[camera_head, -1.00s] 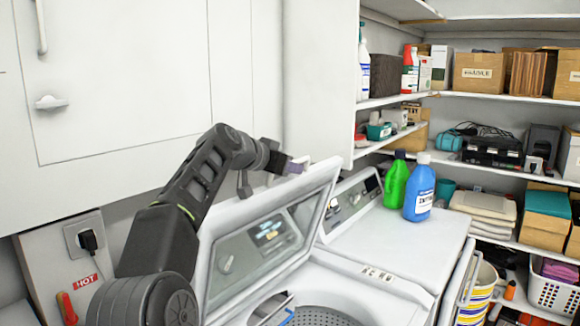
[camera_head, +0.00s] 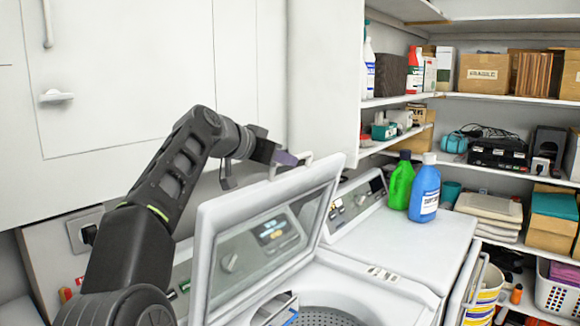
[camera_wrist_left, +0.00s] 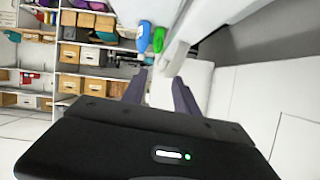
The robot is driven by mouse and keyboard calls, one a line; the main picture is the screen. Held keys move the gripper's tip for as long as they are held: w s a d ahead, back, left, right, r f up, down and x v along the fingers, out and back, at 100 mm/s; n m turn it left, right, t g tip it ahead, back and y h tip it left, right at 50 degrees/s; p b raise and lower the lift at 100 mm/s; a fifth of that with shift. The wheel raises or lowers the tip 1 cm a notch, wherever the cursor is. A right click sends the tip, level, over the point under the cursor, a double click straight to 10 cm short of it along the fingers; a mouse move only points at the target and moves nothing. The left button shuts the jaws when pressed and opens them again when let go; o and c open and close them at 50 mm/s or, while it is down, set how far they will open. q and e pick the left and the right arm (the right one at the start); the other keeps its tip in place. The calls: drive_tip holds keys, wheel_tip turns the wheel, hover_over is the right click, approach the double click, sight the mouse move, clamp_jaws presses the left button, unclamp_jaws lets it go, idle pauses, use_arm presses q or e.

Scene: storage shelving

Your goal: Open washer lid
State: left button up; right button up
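The washer lid (camera_head: 225,228) stands raised and tilted over the washer (camera_head: 392,296), with the tub opening (camera_head: 325,316) showing below it. My right gripper is not in view.
A green bottle (camera_head: 400,182) and a blue bottle (camera_head: 425,190) stand on the neighbouring white machine. Shelves with boxes fill the right side. A white wall cabinet (camera_head: 130,60) is behind my left arm. A white laundry basket (camera_head: 556,292) is at the lower right.

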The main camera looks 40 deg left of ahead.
use_arm(q)
drive_tip(key=shift+v, duration=0.75)
drive_tip(key=shift+s, duration=0.1)
drive_tip(key=a+v, duration=0.1)
drive_tip(key=v, duration=0.7)
drive_tip(key=shift+s+a, duration=0.3)
drive_tip(key=shift+s, duration=0.1)
drive_tip(key=shift+r, duration=0.1)
